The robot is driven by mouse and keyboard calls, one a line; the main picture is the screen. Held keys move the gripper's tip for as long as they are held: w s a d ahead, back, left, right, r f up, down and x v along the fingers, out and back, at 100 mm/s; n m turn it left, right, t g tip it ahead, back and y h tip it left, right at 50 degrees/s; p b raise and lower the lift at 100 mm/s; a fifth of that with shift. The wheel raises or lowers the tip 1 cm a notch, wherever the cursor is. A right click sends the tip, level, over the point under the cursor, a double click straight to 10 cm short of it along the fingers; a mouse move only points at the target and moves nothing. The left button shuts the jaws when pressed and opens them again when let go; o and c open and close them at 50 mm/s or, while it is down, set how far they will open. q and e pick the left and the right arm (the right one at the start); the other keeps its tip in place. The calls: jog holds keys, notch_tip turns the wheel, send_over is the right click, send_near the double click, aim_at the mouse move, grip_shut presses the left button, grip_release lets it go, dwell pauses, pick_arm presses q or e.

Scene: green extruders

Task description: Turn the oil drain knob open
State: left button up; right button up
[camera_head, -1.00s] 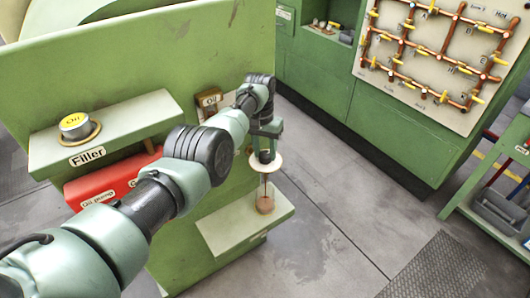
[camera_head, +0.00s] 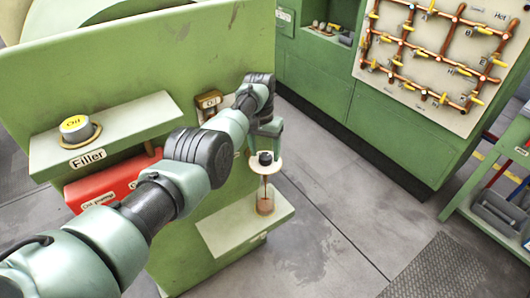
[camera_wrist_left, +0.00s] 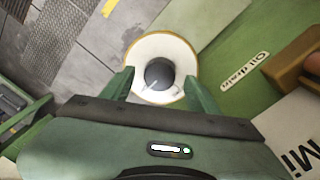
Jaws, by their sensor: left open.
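The oil drain knob is a dark round knob (camera_head: 265,158) on top of a pale round disc (camera_head: 266,166), at the right edge of the green machine. In the left wrist view the knob (camera_wrist_left: 160,74) sits at the disc's middle with a light mark on it. The "Oil drain" label (camera_wrist_left: 245,70) is beside it. My left gripper (camera_wrist_left: 157,80) is open, its fingers on either side of the knob with gaps; in the head view it is just above the knob. Below the disc, a small clear vessel (camera_head: 265,202) holds reddish-brown liquid. My right gripper is not in view.
The vessel stands on a pale green shelf (camera_head: 230,232). A pipe board (camera_head: 440,60) is at the back right. The floor right of the shelf is clear.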

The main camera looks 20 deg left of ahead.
aim_at(263, 156)
pick_arm(q)
jog(key=r, duration=0.7)
jog(key=shift+a, duration=0.2)
